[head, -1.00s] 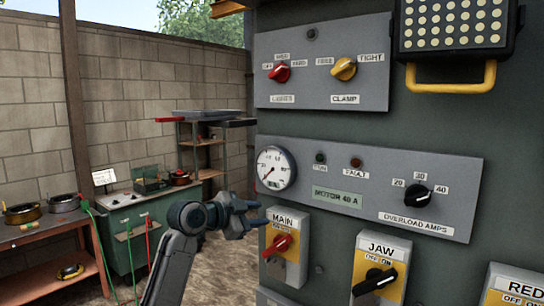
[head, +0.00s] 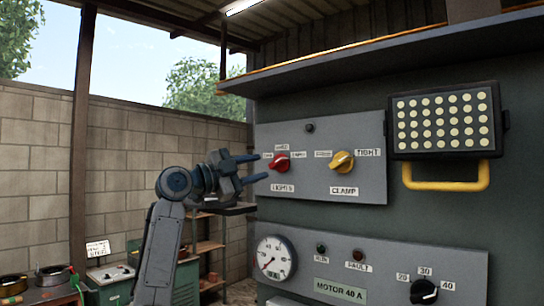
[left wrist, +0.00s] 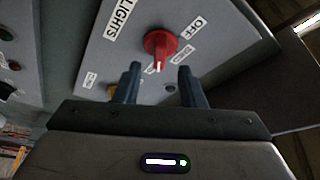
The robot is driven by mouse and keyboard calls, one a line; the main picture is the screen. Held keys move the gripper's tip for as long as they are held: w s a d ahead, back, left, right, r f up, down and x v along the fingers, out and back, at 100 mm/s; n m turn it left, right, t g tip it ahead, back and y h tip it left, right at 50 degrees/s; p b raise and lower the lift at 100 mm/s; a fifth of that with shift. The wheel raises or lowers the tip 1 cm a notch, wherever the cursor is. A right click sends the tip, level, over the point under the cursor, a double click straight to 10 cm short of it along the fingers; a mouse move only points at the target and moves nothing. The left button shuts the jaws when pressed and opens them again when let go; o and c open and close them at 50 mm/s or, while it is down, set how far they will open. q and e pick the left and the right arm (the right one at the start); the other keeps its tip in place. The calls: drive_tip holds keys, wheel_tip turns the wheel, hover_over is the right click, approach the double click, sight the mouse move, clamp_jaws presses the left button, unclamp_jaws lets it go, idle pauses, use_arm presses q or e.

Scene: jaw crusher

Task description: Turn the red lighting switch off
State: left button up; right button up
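The red lights switch (head: 279,162) is a rotary knob on the upper grey panel (head: 309,188), with a LIGHTS label below it and OFF to its left. In the left wrist view the red knob (left wrist: 160,43) shows a white mark pointing down, away from the OFF label (left wrist: 198,25) at its upper right. My left gripper (head: 264,167) is just left of the knob in the head view. In the left wrist view my left gripper (left wrist: 158,72) is open and empty, with the knob just beyond and between its fingertips. I see no contact. My right gripper is out of view.
A yellow clamp knob (head: 342,162) sits right of the red one on the same panel. A lamp box (head: 447,119) with a yellow handle (head: 445,184) is farther right. A lower panel (head: 345,270) holds a gauge (head: 275,257). A ledge (head: 385,55) juts out above.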

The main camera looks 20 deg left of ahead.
sight(274, 164)
use_arm(q)
drive_tip(key=p+x, duration=0.2)
drive_tip(key=x, duration=0.2)
drive_tip(key=shift+w+d+r, duration=0.1)
drive_tip(key=shift+d+r, duration=0.15)
drive_tip(key=shift+w+d+p, duration=0.25)
drive_tip(key=shift+w+p, duration=0.05)
drive_tip(key=shift+w, duration=0.15)
drive_tip(key=shift+f, duration=0.1)
clamp_jaws()
